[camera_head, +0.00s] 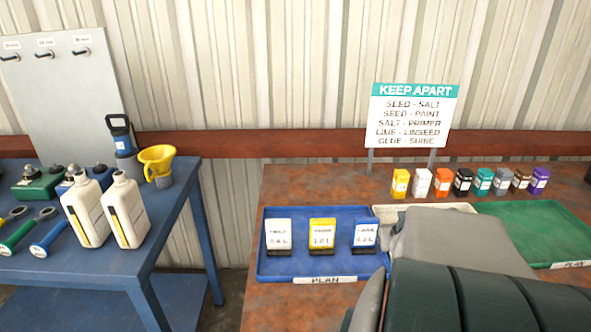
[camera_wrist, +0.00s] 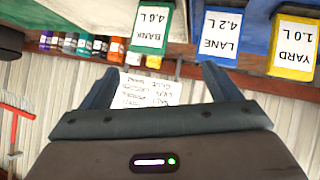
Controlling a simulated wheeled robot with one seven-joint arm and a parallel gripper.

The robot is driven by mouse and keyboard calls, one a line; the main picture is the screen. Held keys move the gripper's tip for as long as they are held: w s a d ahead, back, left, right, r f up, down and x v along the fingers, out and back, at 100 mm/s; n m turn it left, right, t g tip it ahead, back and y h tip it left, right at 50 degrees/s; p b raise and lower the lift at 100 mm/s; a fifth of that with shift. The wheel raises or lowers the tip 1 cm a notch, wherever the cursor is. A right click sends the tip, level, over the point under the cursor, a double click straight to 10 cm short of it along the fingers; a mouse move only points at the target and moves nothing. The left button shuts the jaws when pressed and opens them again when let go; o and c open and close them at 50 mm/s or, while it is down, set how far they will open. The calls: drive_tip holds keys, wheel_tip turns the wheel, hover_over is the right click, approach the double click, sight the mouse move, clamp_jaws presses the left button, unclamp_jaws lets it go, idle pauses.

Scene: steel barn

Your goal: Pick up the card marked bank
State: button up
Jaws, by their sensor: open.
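The card marked BANK 4.0 L (camera_wrist: 150,28) is green with a white label. It shows at the top of the wrist view, beyond and roughly between my fingertips. My gripper (camera_wrist: 160,68) is open, with nothing between its fingers. In the head view my arm covers the middle tray (camera_head: 470,207), and I cannot see the bank card there. A blue LANE 4.2 L card (camera_head: 366,233) and a yellow YARD 1.0 L card (camera_head: 322,233) stand in the blue tray (camera_head: 272,268); both also show in the wrist view.
A white card (camera_head: 278,234) stands left of the yellow one. A green tray (camera_head: 545,228) is at right. Several small coloured containers (camera_head: 463,182) line the table's back, below a KEEP APART sign (camera_head: 412,116). A blue bench (camera_head: 178,215) with bottles and tools stands left, across a gap.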

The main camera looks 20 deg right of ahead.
drive_tip(key=d+f+t+b, duration=0.1)
drive_tip(key=d, duration=0.1)
drive_tip(key=s+d+f+t+y+b, duration=0.1)
drive_tip(key=d, duration=0.1)
drive_tip(key=d+f+t+y+b, duration=0.1)
drive_tip(key=d+f+t, duration=0.1)
drive_tip(key=shift+s+d, duration=0.15)
drive_tip(key=shift+s, duration=0.25)
drive_tip(key=shift+d+t+y+p, duration=0.15)
drive_tip(key=shift+t+y+p, duration=0.45)
drive_tip(key=shift+p, duration=0.3)
drive_tip(key=p+x, duration=0.4)
drive_tip(key=p, duration=0.5)
drive_tip(key=shift+w+f, duration=0.15)
drive_tip(key=shift+w, duration=0.1)
drive_tip(key=x, duration=0.3)
drive_tip(key=shift+s+f+b, duration=0.1)
drive_tip(key=shift+f+b, duration=0.05)
drive_tip(key=shift+b, duration=0.2)
drive_tip(key=shift+w+n, duration=0.3)
drive_tip(key=shift+w, duration=0.2)
drive_tip(key=shift+a+p+x, duration=0.1)
drive_tip(key=shift+p+x, duration=0.1)
drive_tip(key=shift+x, duration=0.9)
drive_tip(key=shift+a+p+x, duration=0.15)
drive_tip(key=shift+p+x, duration=0.05)
drive_tip(key=shift+x, duration=0.85)
drive_tip(key=c, duration=1.1)
